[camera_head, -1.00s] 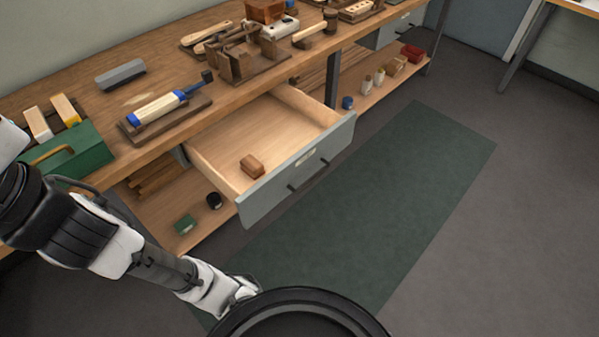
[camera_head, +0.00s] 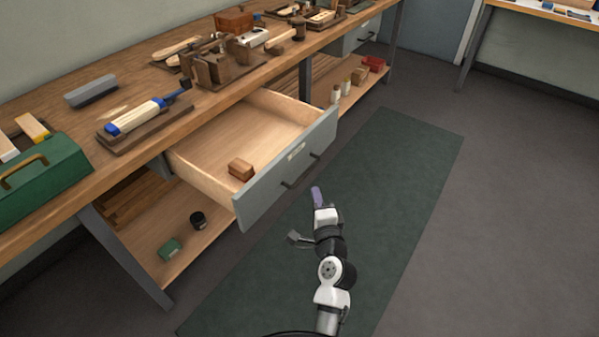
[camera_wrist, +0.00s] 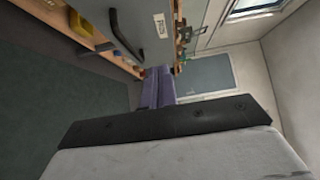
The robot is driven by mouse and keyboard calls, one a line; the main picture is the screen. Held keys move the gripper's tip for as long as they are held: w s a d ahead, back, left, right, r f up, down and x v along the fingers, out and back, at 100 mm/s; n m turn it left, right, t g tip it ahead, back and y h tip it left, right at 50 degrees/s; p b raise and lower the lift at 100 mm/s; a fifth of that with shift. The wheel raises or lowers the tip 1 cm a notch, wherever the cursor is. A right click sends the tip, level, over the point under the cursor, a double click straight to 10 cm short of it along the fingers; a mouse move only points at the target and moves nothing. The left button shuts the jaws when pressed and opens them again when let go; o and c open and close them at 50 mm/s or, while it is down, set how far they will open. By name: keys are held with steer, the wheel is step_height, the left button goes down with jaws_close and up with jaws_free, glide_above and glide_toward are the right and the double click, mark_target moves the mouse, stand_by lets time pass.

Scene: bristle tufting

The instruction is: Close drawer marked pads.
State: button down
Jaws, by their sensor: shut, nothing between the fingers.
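A drawer with a grey front (camera_head: 262,190) stands pulled out from under the wooden workbench. A brown block (camera_head: 241,168) lies inside near the front. My gripper (camera_head: 317,197) is in front of the drawer's outer face, right of its middle, with purple fingers together and empty. I cannot tell a touch; a gap seems to show.
The benchtop holds a green toolbox (camera_head: 40,180), a brush on a board (camera_head: 140,122) and wooden fixtures (camera_head: 215,65). A lower shelf holds a green box (camera_head: 169,249) and a dark jar (camera_head: 198,220). The floor around the green mat (camera_head: 400,170) is clear.

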steer(key=p, duration=0.2)
glide_toward(295, 155)
steer(key=w+d, duration=0.3)
steer(key=w, duration=0.1)
steer(key=a, duration=0.1)
steer(key=w+a+p, duration=0.1)
steer(key=shift+w+a+r, duration=0.1)
steer(key=shift+w+a, duration=0.05)
steer(key=shift+a, duration=0.15)
steer(key=shift+w+a+p, duration=0.35)
steer(key=shift+a+p, duration=0.05)
steer(key=shift+a, duration=0.15)
